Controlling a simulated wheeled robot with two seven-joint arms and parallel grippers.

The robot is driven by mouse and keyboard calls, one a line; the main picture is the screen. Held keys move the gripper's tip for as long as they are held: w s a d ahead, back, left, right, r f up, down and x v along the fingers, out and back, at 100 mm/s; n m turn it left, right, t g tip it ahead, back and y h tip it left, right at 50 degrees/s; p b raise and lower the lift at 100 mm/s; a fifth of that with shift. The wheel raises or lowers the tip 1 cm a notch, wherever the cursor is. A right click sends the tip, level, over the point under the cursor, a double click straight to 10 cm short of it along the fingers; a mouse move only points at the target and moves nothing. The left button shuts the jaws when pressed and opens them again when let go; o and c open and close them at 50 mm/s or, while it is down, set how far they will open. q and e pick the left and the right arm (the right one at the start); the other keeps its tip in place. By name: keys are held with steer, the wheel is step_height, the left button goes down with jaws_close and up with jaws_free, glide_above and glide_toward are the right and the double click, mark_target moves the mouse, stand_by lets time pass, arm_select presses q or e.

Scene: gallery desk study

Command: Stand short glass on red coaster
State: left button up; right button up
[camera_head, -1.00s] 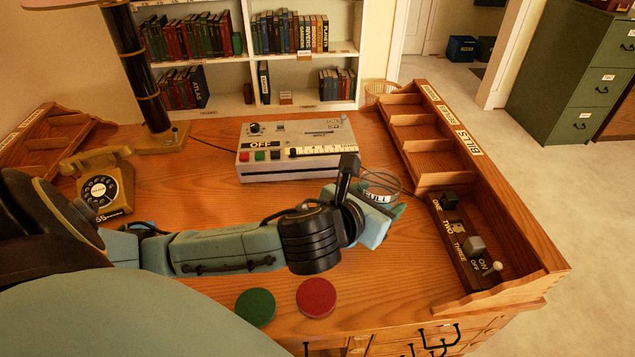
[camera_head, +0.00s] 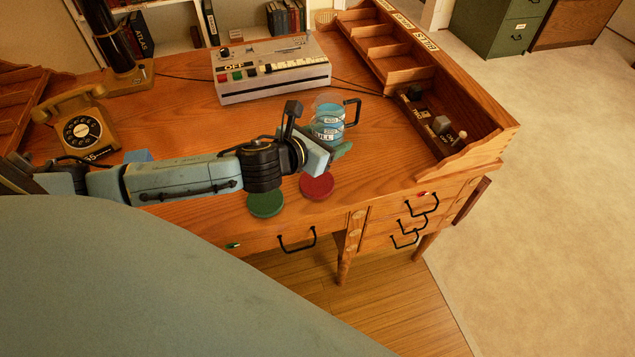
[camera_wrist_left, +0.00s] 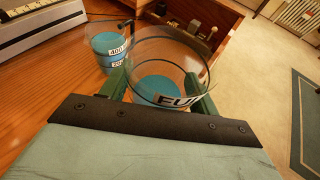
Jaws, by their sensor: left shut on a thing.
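The short glass (camera_head: 322,136) is clear, with a "FULL" label and blue at its bottom. My left gripper (camera_head: 332,151) is shut on it; the wrist view shows the glass (camera_wrist_left: 168,80) upright between the green fingers (camera_wrist_left: 160,88). Its height over the desk is hard to tell. The red coaster (camera_head: 317,187) lies flat and bare on the desk, in front of the gripper and slightly left of the glass in the head view. My left wrist is close above its back edge in the picture. The coaster is not seen in the wrist view. My right gripper is not in view.
A measuring jug (camera_head: 353,112) with blue liquid stands just behind the glass; it also shows in the wrist view (camera_wrist_left: 107,45). A green coaster (camera_head: 265,204) lies left of the red one. A grey recorder (camera_head: 272,88) and wooden organiser (camera_head: 455,125) stand behind. The desk's front edge is near.

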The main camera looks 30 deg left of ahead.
arm_select(q)
glide_above(317, 181)
steer(key=shift+h, duration=0.4)
step_height(317, 181, down, 4)
steer(key=shift+w+f+b, duration=0.1)
steer(key=shift+b, duration=0.35)
step_height(317, 181, down, 4)
steer(key=shift+f+b, duration=0.2)
steer(key=shift+b, duration=0.5)
steer(key=shift+f, duration=0.5)
step_height(317, 181, down, 3)
steer(key=shift+f+b, duration=0.15)
steer(key=shift+b, duration=0.6)
steer(key=shift+f, duration=0.1)
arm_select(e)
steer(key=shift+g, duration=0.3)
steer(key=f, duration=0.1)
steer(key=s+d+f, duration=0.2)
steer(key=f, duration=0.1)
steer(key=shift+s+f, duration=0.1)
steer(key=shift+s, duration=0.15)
arm_select(q)
steer(key=o, duration=1.1)
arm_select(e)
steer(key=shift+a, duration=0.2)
